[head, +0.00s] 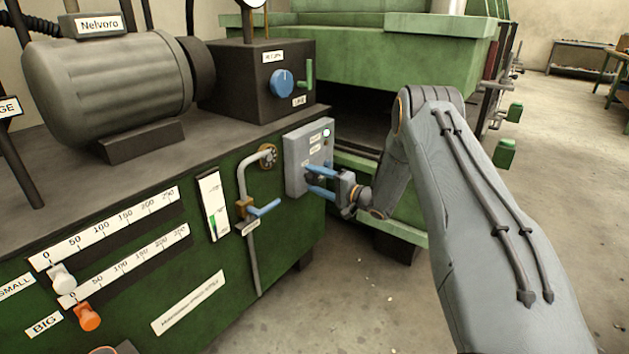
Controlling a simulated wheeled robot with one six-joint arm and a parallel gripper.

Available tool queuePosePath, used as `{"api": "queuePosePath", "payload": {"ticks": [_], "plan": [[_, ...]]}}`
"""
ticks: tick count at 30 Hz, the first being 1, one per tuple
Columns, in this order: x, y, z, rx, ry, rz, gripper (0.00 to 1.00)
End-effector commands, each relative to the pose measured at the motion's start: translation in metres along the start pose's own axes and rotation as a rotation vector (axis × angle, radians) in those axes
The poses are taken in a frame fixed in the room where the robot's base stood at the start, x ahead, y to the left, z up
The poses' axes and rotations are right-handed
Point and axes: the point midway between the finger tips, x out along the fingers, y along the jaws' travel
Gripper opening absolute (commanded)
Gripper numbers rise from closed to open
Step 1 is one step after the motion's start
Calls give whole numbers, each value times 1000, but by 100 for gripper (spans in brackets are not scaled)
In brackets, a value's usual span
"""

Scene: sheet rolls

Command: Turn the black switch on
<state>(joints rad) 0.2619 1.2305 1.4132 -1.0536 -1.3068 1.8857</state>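The grey switch box (296,163) is mounted on the right end of the green machine's front. It has small white labels and a small round pale light (326,133) near its upper right corner. My gripper (309,179) reaches in from the right, with its two blue fingers at the lower part of the box face. The fingers are apart, one above the other. A small dark patch shows between them; it may be the black switch, but the fingers cover most of that spot. I cannot tell whether they touch it.
Left of the box are a pipe (251,180) with a blue-handled valve (264,209) and a gauge (214,204). Above are a dark block with a blue knob (281,83) and a motor (105,85). White (62,277) and orange (87,317) slider knobs sit lower left. Floor below is clear.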

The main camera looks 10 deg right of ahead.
Motion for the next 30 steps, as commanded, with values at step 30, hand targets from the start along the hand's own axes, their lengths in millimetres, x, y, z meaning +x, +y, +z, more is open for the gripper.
{"api": "queuePosePath", "payload": {"ticks": [30], "plan": [[-78,-1,0,-1,0,-1,57]]}}
